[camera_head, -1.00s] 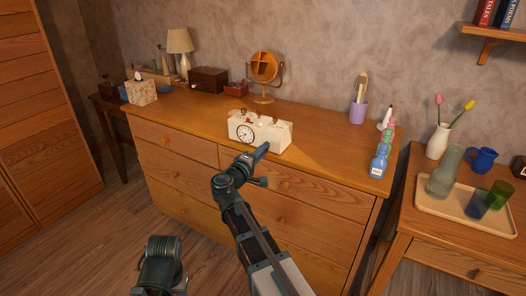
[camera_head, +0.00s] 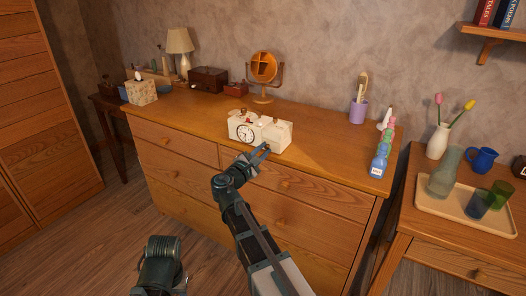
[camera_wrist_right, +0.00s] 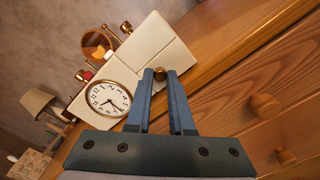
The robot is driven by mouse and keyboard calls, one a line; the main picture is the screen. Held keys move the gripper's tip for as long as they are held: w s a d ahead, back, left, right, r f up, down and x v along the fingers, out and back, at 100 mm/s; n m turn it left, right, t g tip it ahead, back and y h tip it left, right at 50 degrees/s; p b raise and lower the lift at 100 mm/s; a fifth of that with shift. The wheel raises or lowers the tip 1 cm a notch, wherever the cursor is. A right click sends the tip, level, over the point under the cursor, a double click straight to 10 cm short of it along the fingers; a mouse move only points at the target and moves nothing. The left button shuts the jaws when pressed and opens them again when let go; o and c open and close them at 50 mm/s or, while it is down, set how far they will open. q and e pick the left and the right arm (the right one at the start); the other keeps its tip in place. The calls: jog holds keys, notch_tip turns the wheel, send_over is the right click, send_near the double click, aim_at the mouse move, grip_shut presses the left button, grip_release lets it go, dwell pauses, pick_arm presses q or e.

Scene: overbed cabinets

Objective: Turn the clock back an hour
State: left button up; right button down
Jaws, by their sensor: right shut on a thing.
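The clock is a cream box (camera_head: 272,137) on the dresser's front edge, with a round white face (camera_head: 245,132) in a brass rim at its left. The face also shows, tilted, in the right wrist view (camera_wrist_right: 109,99). Its hands point toward the lower right there; I cannot read the exact time. A brass knob (camera_wrist_right: 160,73) sits on the box's front beside the face. My right gripper (camera_head: 265,148) is shut on this knob, its blue fingers on either side of it in the wrist view (camera_wrist_right: 160,76). My left gripper is not in view.
The dresser top (camera_head: 320,135) is clear right of the clock, up to a purple cup (camera_head: 357,112) and a stacked coloured bottle (camera_head: 380,156). Behind the clock stand a round mirror (camera_head: 264,67) and small boxes. A tissue box (camera_head: 142,92) is at the left.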

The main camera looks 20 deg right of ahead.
jog(key=shift+n, duration=1)
jog(key=c, duration=0.8)
grip_release()
jog(key=v, duration=1.4)
jog(key=shift+d, duration=0.1)
